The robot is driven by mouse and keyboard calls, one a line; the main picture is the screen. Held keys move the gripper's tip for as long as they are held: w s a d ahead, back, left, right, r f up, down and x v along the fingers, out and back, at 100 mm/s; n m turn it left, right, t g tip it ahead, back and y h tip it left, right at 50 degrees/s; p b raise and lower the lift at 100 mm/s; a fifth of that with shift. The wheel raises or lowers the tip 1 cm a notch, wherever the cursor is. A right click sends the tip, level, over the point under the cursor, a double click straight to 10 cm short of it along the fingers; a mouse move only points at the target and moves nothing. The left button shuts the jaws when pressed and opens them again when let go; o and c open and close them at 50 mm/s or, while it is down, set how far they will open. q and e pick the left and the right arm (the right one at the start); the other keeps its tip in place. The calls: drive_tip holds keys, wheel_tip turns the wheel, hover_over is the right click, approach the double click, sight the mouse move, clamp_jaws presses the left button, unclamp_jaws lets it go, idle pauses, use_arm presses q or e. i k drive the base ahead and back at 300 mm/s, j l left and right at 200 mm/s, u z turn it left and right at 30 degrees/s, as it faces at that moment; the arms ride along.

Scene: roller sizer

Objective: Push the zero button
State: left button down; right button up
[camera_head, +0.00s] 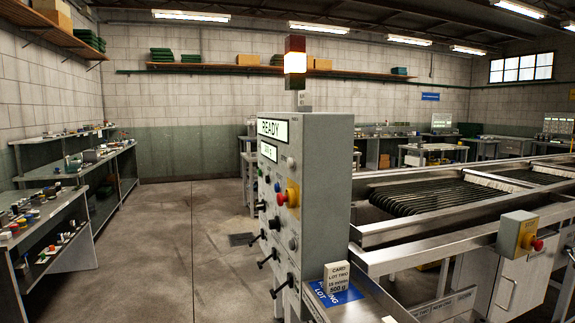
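A grey control cabinet (325,185) stands at the centre, its control face turned left and seen at a steep angle. A lit display (272,129) on it reads READY. A smaller display (268,155) below shows characters too small to read surely. Under them are small buttons (277,187), a red mushroom button (291,194) on a yellow base, and several black knobs and levers (274,223). I cannot tell which button is the zero button, as no label is legible. Neither of my grippers is in view.
A roller machine (450,195) with metal rails extends right; a yellow box (517,234) with a red button sits on its front. A lot card (338,276) stands near a blue label (335,295). Cluttered shelves (50,220) line the left. The floor (185,225) between is clear.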

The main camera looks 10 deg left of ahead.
sight(290, 164)
drive_tip(key=i+j+z, duration=0.35)
drive_tip(key=j, duration=0.25)
drive_tip(key=i+j+z, duration=0.2)
drive_tip(key=j, duration=0.15)
drive_tip(key=i+j+z, duration=0.2)
drive_tip(key=j, duration=0.15)
drive_tip(key=j+z, duration=0.15)
drive_tip(key=j, duration=0.2)
